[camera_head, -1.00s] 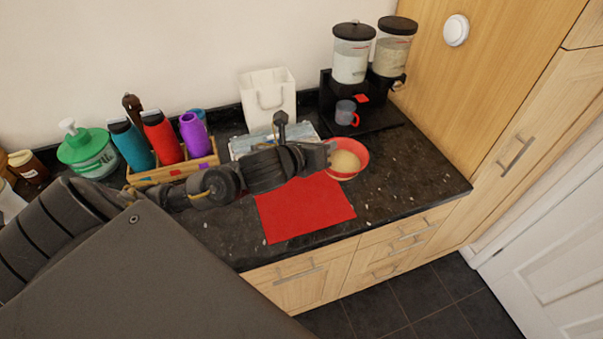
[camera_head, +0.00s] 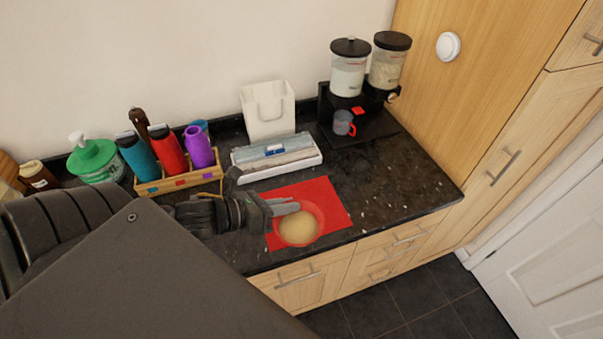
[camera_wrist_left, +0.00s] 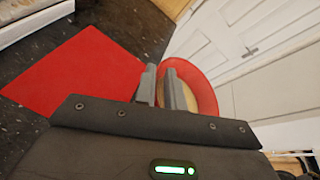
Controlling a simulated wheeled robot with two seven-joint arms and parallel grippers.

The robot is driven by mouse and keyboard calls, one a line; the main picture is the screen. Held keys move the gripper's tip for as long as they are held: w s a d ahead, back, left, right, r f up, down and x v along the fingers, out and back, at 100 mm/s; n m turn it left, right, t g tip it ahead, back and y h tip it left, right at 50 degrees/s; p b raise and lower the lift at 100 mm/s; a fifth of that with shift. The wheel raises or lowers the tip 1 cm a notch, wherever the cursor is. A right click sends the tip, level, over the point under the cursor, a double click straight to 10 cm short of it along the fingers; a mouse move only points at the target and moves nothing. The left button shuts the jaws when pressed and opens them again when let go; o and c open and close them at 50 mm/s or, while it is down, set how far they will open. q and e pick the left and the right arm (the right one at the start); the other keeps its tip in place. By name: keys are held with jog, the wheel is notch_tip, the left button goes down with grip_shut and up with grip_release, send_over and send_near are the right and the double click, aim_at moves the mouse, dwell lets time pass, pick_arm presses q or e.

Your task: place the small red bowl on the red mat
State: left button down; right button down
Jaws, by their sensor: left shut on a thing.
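The small red bowl (camera_head: 301,241) has a pale tan inside and looks upright. In the head view it overlaps the front part of the red mat (camera_head: 330,196), near the counter's front edge. My left gripper (camera_head: 287,208) comes in from the left and is shut on the bowl's rim. In the left wrist view the fingers (camera_wrist_left: 166,90) pinch the near side of the bowl (camera_wrist_left: 208,95), and the mat (camera_wrist_left: 75,78) lies to the left. The bowl seems held above the surface, but the height of the gap is unclear. My right gripper is not in view.
Behind the mat is a white tray (camera_head: 245,176) with a blue-grey packet. A wooden crate (camera_head: 178,183) of bottles stands left. A black dispenser stand (camera_head: 365,125) with a grey-and-red mug (camera_head: 343,122) is at the back right. The counter (camera_head: 410,180) right of the mat is clear.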

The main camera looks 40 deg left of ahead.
pick_arm(q)
jog(key=w+a+f+b, duration=0.1)
jog(key=w+f+b, duration=0.1)
jog(key=w+b, duration=0.1)
jog(key=w+a+f+b, duration=0.1)
jog(key=w+f+b, duration=0.2)
jog(key=w, duration=0.2)
jog(key=w+a+f+b, duration=0.1)
jog(key=w+f+b, duration=0.2)
jog(key=w+b, duration=0.1)
jog(key=shift+a, duration=0.2)
jog(key=shift+w+a+f, duration=0.1)
jog(key=shift+w+f, duration=0.4)
jog(key=shift+f, duration=0.25)
notch_tip(320, 180, down, 3)
jog(key=shift+f+p, duration=0.15)
jog(key=shift+p, duration=0.6)
jog(key=c, duration=1.6)
grip_release()
jog(key=shift+f, duration=0.1)
jog(key=shift+o, duration=0.7)
